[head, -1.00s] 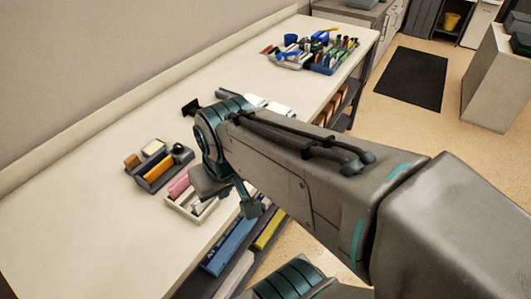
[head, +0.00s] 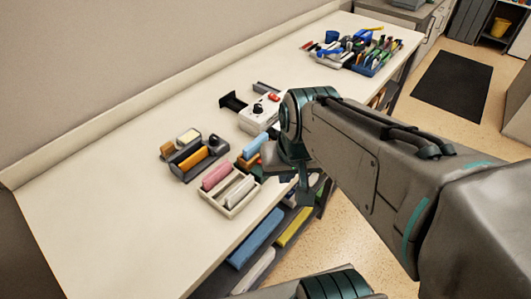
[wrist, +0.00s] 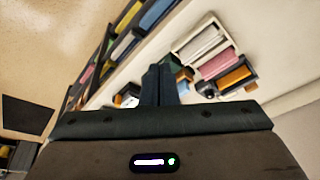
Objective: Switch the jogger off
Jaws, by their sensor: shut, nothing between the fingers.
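The jogger seems to be the white box (head: 257,113) with a black knob and a red button on top, on the bench just left of my arm's wrist joint in the head view. A white shape (wrist: 128,98) low in the wrist view may be part of it, but I cannot tell. My gripper (wrist: 158,68) is shut and empty, its dark fingers side by side in the wrist view. In the head view, my arm largely hides the gripper, and it hangs near the bench's front edge, apart from the white box.
A pale tray (head: 232,191) with a pink block and a dark organizer (head: 197,158) stand left of the box. Blue and orange items lie between tray and arm. Pens and trays (head: 352,50) fill the far end. Shelves (head: 255,240) run under the bench. The near-left bench top is clear.

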